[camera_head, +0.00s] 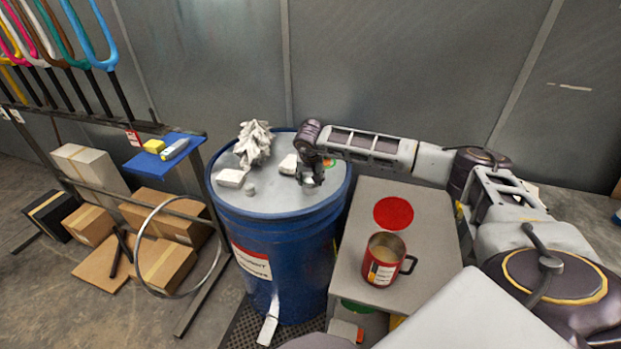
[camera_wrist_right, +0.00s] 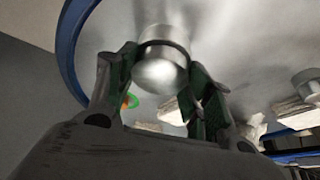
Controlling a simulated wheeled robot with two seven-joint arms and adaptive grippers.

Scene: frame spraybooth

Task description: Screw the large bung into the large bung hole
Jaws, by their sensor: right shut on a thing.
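The blue drum (camera_head: 270,215) stands in the middle of the head view, with a pale grey top inside a blue rim. My right gripper (camera_head: 310,178) is over the right part of the drum top. In the right wrist view, my right gripper (camera_wrist_right: 160,75) is shut on a silver, cylindrical bung (camera_wrist_right: 160,70). I cannot tell whether the bung touches the top. A smaller grey plug-like piece (camera_head: 249,189) stands on the drum top, left of the gripper. I cannot make out the large bung hole; the gripper and bung may hide it. My left gripper is not in view.
Crumpled white material (camera_head: 254,145) and white blocks (camera_head: 231,178) lie on the drum top. A grey cabinet (camera_head: 355,235) with a red mug (camera_head: 382,262) stands at right. Cardboard boxes (camera_head: 165,215) and a blue shelf (camera_head: 180,150) are at left.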

